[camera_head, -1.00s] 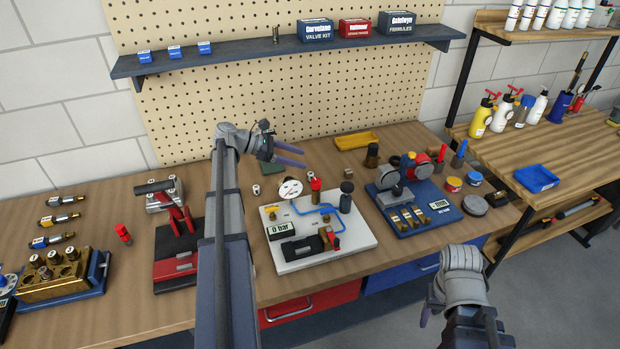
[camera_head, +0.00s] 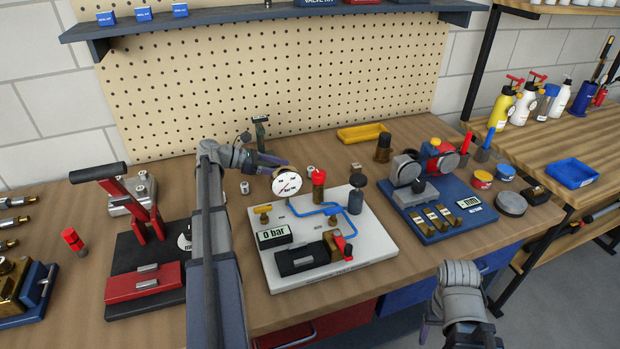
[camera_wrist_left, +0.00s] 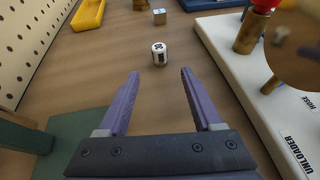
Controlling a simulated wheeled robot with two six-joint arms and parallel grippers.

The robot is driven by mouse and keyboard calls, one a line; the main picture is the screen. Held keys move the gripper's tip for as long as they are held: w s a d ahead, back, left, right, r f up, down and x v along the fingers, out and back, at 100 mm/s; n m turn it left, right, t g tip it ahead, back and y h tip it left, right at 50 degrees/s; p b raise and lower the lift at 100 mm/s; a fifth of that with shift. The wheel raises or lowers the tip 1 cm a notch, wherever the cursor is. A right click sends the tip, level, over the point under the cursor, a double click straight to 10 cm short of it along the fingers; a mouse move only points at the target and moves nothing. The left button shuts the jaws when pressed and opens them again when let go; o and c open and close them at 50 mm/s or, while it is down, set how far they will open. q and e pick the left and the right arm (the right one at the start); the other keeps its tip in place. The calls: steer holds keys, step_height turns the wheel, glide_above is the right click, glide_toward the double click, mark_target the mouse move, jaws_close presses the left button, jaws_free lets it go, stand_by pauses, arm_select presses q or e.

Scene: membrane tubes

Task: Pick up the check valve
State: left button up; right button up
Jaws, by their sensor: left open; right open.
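A small white cylinder with a dark marking stands on the bench behind the gauge board and in the left wrist view (camera_wrist_left: 159,54); in the head view it seems to be the small piece (camera_head: 311,170). It may be the check valve, but I cannot tell for sure. A second small pale block (camera_wrist_left: 159,17) lies beyond it, also in the head view (camera_head: 356,167). My left gripper (camera_head: 280,165) is open and empty, its purple fingers pointing at the cylinder, which lies ahead of and between the fingertips, apart from them. My right gripper (camera_head: 428,331) hangs low in front of the bench.
The white gauge board (camera_head: 370,245) stands close on the right of the left gripper. A yellow tray (camera_head: 362,133) lies by the pegboard (camera_head: 290,80). Another small white piece (camera_head: 244,187) lies near the left forearm.

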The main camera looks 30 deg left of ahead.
mark_target(307, 173)
arm_select(q)
steer(key=shift+b+x, duration=1.6)
steer(key=shift+x, duration=2.35)
steer(key=shift+a, duration=0.1)
jaws_close()
